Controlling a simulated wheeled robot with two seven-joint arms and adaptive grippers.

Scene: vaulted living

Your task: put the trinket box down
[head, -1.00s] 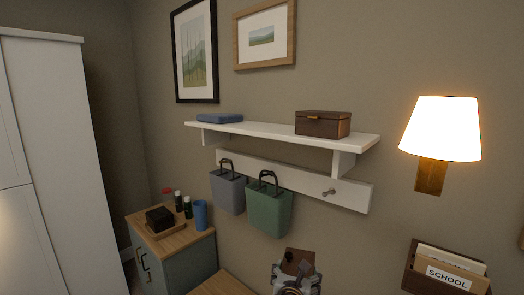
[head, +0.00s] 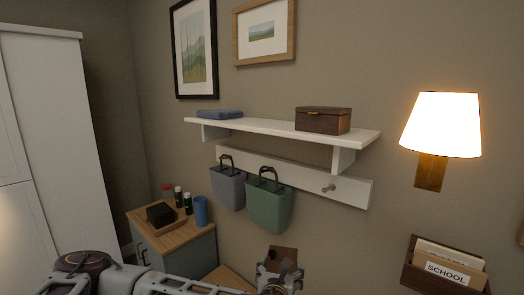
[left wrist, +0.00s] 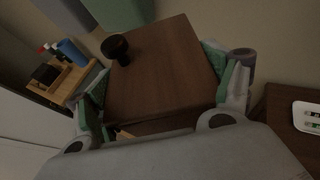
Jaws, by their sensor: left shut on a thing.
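My left gripper (head: 280,278) is at the bottom middle of the head view, in front of the wall and below the shelf. It is shut on the trinket box (head: 284,256), a brown wooden box that shows only in small part there. In the left wrist view the trinket box (left wrist: 162,75) fills the middle, with a finger of my left gripper (left wrist: 160,95) on each side. A dark round knob-like thing (left wrist: 115,47) shows at its far left edge; I cannot tell whether it touches the box. My right gripper is in neither view.
A white shelf (head: 270,128) holds a brown clasped box (head: 323,121) and a folded blue thing (head: 220,114). Grey (head: 228,189) and green bags (head: 269,208) hang below. A cabinet (head: 176,238) bears a tray, bottles and blue cup. A lamp (head: 440,127) and letter holder (head: 446,266) are right.

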